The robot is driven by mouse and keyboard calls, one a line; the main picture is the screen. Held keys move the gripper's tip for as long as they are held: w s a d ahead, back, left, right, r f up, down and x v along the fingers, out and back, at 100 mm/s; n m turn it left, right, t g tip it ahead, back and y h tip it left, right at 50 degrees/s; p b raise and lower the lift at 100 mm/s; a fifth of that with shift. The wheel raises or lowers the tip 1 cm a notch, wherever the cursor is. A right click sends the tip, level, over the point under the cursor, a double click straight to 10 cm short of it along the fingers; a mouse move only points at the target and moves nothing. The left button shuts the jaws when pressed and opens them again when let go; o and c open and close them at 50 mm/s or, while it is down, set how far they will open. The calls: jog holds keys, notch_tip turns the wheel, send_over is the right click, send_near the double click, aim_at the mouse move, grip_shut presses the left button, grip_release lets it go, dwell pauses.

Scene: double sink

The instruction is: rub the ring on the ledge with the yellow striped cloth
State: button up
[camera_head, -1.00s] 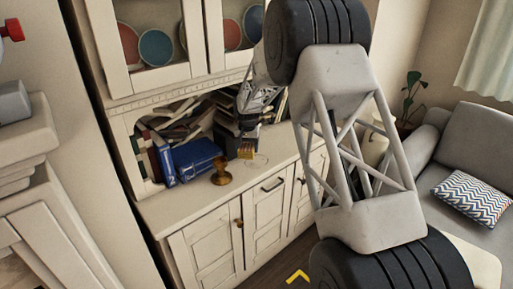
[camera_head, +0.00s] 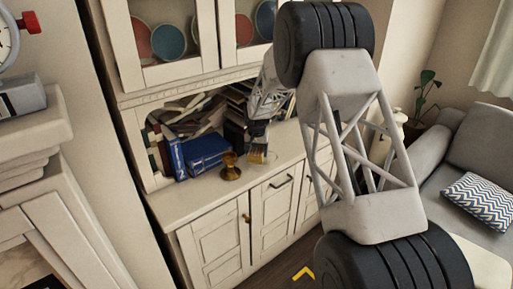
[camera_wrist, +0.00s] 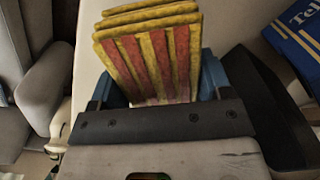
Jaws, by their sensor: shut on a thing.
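The yellow cloth with red stripes (camera_wrist: 150,55) is folded into several layers and stands up between the blue fingers of my gripper (camera_wrist: 160,88). My gripper is shut on it. In the head view the cloth (camera_head: 257,154) is a small yellow patch below my gripper (camera_head: 257,142), low over the pale cabinet ledge (camera_head: 190,202). I cannot tell whether it touches the ledge. A faint ring mark (camera_head: 271,158) shows just beside the cloth on the ledge, partly hidden by it. The ring is not clear in the wrist view.
An amber goblet-like object (camera_head: 231,167) stands on the ledge just left of the cloth. Blue books (camera_head: 207,152) and leaning books fill the shelf behind. A blue book (camera_wrist: 298,38) shows at the wrist view's upper right. The ledge's front left is clear.

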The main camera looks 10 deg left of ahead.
aim_at(274, 153)
jog(key=shift+f, duration=0.85)
jog(key=shift+d+f, duration=0.1)
jog(key=shift+f, duration=0.85)
jog(key=shift+w+d+r, duration=0.3)
jog(key=shift+w+r, duration=0.1)
jog(key=shift+r, duration=0.15)
jog(key=shift+w+d+f, duration=0.4)
jog(key=shift+w+d, duration=0.1)
jog(key=shift+d, duration=0.05)
jog(key=shift+w+d+f, duration=0.15)
jog(key=shift+w+d, duration=0.35)
jog(key=shift+w, duration=0.05)
jog(key=shift+w+d+r, duration=0.2)
jog(key=shift+w+d, duration=0.85)
jog(key=shift+d, duration=0.05)
jog(key=shift+w+d+f, duration=0.15)
jog(key=shift+w+d, duration=0.45)
jog(key=shift+w, duration=0.05)
jog(key=shift+w+d, duration=0.15)
jog(key=shift+d, duration=0.05)
jog(key=shift+w+d, duration=0.5)
jog(key=shift+s+a, duration=3.8)
jog(key=shift+r, duration=4)
